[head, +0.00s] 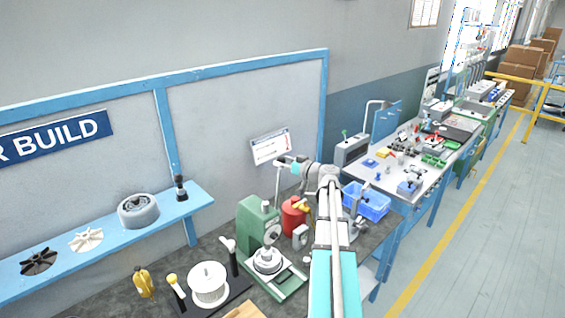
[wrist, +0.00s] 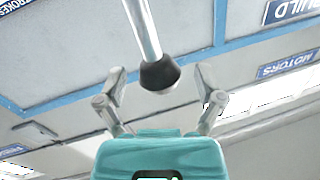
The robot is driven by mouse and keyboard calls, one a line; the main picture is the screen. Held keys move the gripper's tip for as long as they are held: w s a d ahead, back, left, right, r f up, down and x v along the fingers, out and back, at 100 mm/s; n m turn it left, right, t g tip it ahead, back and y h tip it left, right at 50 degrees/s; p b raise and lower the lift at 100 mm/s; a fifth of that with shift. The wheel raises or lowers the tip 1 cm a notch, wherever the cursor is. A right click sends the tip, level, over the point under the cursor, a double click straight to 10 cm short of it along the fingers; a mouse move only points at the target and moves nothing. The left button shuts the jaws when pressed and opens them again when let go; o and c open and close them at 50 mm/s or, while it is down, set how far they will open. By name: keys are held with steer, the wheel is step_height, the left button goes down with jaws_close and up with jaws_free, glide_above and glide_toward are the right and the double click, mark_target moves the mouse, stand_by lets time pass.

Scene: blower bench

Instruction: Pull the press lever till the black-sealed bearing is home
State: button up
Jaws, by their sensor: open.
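A green arbor press (head: 258,222) stands on the dark bench, its thin metal press lever (head: 277,187) pointing up. A round silvery housing (head: 267,259) sits on its base under the ram; the black-sealed bearing cannot be made out. My gripper (head: 282,163) is up at the lever's top end. In the wrist view my open gripper (wrist: 159,80) has one finger on each side of the lever's black knob (wrist: 160,73), with gaps showing on both sides. The knob overlaps the space between the fingers; its exact depth is hard to tell.
A red container (head: 293,216) stands right behind the press, close to my arm. A white spool (head: 208,284), a yellow bottle (head: 143,282) and upright tools are left of it. A blue bin (head: 366,203) is at right. A blue shelf (head: 100,241) holds motor parts.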

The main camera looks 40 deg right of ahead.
jaws_close()
stand_by(0.3)
steer(key=shift+s+a+f+b, duration=0.1)
steer(key=shift+s+f+b, duration=0.1)
steer(key=shift+s+b, duration=0.2)
stand_by(0.7)
